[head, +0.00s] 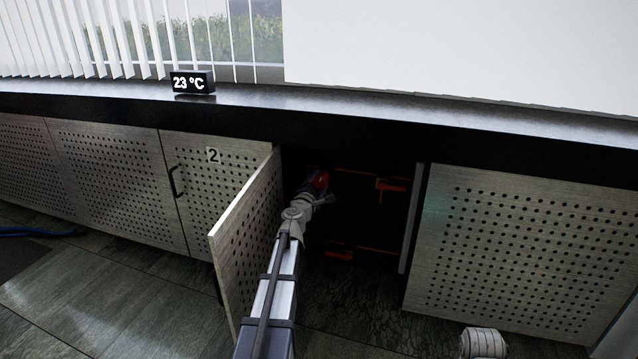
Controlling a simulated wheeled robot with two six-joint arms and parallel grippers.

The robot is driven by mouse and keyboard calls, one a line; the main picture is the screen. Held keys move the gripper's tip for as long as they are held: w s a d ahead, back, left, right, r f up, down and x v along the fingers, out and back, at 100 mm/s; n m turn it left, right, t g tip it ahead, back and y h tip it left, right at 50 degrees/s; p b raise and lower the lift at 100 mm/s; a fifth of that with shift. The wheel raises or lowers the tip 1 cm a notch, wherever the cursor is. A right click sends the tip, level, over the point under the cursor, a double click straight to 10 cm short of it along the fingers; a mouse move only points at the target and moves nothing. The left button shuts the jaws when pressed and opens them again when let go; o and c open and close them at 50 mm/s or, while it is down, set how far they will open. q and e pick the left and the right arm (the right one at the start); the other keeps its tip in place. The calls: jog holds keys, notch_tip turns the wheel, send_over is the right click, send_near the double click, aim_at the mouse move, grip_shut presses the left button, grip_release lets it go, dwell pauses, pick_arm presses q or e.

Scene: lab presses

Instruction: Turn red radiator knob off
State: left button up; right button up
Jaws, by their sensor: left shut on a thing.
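The red radiator knob (321,179) shows in the head view inside the dark open cabinet, near the upper left of the opening. My left gripper (318,188) reaches into the cabinet and is shut on the knob. The gripper and the dark hide part of the knob, so I cannot tell how far it is turned. My right gripper is not clearly in view; only a pale rounded part of mine (484,342) shows at the bottom edge.
An open perforated door (243,245) stands just left of my arm. A closed perforated panel (530,262) bounds the opening on the right. Red pieces (390,187) show deeper inside. A blue hose (35,233) lies at far left.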

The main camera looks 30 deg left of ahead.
pick_arm(q)
jog(key=shift+n, duration=2.1)
jog(key=o, duration=1.4)
jog(key=shift+c, duration=0.2)
jog(key=v, duration=0.8)
jog(key=shift+w, duration=0.1)
